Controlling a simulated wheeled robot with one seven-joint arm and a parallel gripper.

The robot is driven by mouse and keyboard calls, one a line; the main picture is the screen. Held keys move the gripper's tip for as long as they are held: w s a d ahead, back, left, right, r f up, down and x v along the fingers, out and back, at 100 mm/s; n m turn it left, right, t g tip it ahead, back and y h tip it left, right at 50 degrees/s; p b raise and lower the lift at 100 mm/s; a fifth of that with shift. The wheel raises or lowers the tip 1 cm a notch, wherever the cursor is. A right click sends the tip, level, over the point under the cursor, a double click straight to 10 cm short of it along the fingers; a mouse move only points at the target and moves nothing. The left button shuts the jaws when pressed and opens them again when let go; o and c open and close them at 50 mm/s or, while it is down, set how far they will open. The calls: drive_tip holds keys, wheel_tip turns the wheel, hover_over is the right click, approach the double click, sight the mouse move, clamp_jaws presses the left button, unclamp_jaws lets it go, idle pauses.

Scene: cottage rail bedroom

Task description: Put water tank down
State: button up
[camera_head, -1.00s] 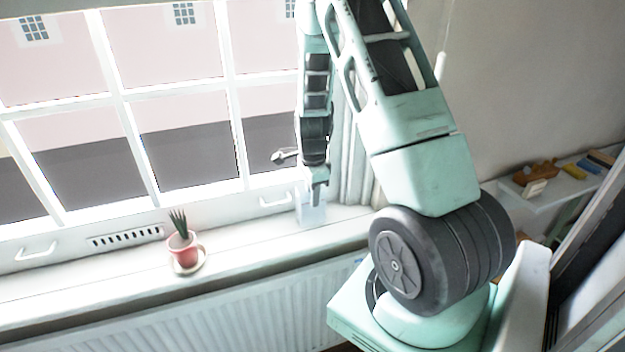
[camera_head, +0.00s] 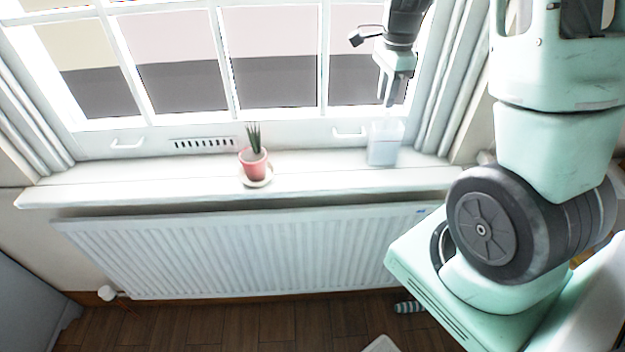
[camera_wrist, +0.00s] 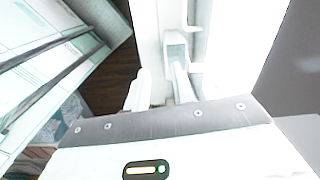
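The water tank (camera_head: 384,148) is a pale, translucent box. It stands upright on the white windowsill (camera_head: 320,182), near its right end. My gripper (camera_head: 388,103) points down just above the tank's top, one fingertip close to or overlapping its rim. In the wrist view my gripper (camera_wrist: 160,92) has its two white fingers apart, with no object clearly between them. The tank (camera_wrist: 177,45) shows there beyond the right finger. Glare makes it hard to tell whether that finger touches the tank.
A red cup with a spiky plant (camera_head: 255,164) stands on a saucer left of the tank, with bare sill between. The window frame and a white handle (camera_head: 350,132) are close behind. A radiator (camera_head: 250,255) is below the sill. A curtain (camera_head: 455,85) hangs at right.

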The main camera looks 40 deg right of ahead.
drive_tip(key=s+a+r+n+y, duration=0.1)
drive_tip(key=a+n, duration=0.6)
drive_tip(key=a, duration=0.5)
drive_tip(key=s+a+r+n, duration=0.2)
drive_tip(key=a+n, duration=0.5)
drive_tip(key=a, duration=0.5)
drive_tip(key=s+a+n, duration=1.3)
drive_tip(key=s+n, duration=0.3)
drive_tip(key=shift+a+n+h, duration=0.3)
drive_tip(key=shift+r, duration=0.1)
